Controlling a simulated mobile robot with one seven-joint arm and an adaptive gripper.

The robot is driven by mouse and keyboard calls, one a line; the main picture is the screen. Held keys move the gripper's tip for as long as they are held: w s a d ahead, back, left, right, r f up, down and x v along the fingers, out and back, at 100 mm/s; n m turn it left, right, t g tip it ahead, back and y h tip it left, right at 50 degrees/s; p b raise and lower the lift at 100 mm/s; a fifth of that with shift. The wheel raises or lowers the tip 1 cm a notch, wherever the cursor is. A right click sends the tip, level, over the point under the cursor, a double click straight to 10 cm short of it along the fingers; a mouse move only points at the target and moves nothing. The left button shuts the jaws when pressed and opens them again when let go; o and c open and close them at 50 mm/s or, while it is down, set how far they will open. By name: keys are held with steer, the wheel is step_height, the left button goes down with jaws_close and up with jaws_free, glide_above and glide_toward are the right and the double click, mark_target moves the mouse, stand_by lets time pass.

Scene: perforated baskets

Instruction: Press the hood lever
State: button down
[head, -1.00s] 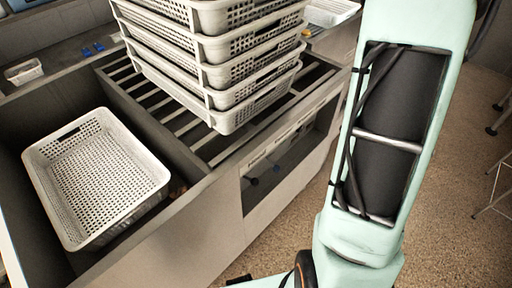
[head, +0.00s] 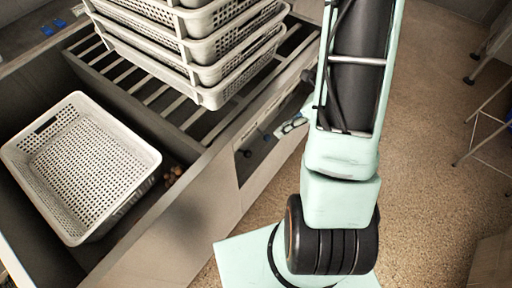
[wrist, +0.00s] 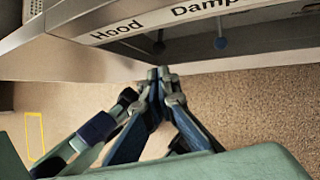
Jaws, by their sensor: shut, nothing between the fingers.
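A panel strip (wrist: 150,22) in the wrist view carries the words "Hood" and, cut off by the frame edge, "Damp". Two small levers hang in the recess below it: a dark-tipped lever (wrist: 158,46) nearer the "Hood" word, and a blue-tipped lever (wrist: 221,43) under "Damp". My gripper (wrist: 161,74) is shut and empty, its fingertips together just below the dark-tipped lever in the picture. I cannot tell whether they touch. In the head view the dark levers (head: 247,153) show small in the cabinet-front opening.
A stack of perforated baskets (head: 215,75) stands on the slatted rack (head: 150,92). Another white basket (head: 80,165) sits in the bin at left. The cabinet front (head: 195,215) is a flat wall beside my arm.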

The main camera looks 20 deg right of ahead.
mark_target(250, 152)
steer(key=b+x, duration=0.2)
steer(key=x, duration=1.1)
steer(key=shift+a+f, duration=0.1)
steer(key=shift+f, duration=0.05)
steer(key=shift+f+b, duration=0.2)
steer(key=shift+b, duration=0.25)
